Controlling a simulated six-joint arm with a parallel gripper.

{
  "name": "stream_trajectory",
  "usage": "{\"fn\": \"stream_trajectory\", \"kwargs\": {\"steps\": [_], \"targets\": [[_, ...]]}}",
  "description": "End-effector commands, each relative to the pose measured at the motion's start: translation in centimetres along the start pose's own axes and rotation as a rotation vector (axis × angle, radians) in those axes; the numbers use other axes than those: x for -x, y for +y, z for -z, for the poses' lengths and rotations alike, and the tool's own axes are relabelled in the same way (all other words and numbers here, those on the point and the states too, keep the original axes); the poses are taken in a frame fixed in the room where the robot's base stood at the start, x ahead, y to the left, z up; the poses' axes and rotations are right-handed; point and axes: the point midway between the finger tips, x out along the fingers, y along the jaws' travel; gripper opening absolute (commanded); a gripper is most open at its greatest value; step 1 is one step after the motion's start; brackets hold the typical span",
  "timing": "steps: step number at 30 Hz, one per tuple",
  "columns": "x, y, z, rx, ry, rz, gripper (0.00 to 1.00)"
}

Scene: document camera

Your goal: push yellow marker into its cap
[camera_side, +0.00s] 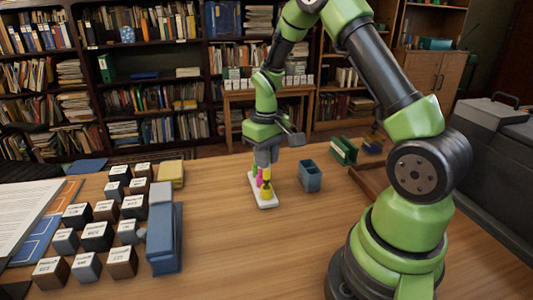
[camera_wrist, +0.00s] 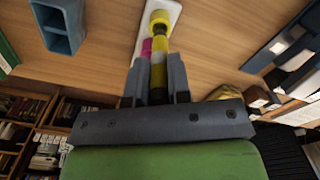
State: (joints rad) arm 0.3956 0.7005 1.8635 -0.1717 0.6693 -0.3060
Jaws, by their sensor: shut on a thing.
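My gripper (camera_side: 266,160) is over the white cap holder (camera_side: 266,204), pointing down and shut on the yellow marker (camera_side: 266,174). In the wrist view the marker (camera_wrist: 158,72) is between the two grey fingers, its lower end towards the yellow cap (camera_wrist: 160,18). The yellow cap (camera_side: 267,192) stands at the near part of the holder, in line below the marker. I cannot tell how far the marker's tip is inside the cap. A pink piece (camera_side: 259,176) stands just behind it, with a green one (camera_side: 254,170) farther back.
A blue-grey open cup (camera_side: 310,178) stands right of the holder. A green box (camera_side: 343,150) is farther right. Several labelled blocks (camera_side: 96,236) and a blue box (camera_side: 163,238) fill the left side. The table in front of the holder is clear.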

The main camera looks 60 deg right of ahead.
Motion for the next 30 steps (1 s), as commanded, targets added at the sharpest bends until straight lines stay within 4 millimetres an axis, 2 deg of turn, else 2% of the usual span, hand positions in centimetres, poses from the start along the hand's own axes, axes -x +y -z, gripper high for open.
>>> {"fn": "stream_trajectory", "kwargs": {"steps": [30], "targets": [[-2.6,0.0,0.0,-0.001,-0.001,0.0,0.0]]}}
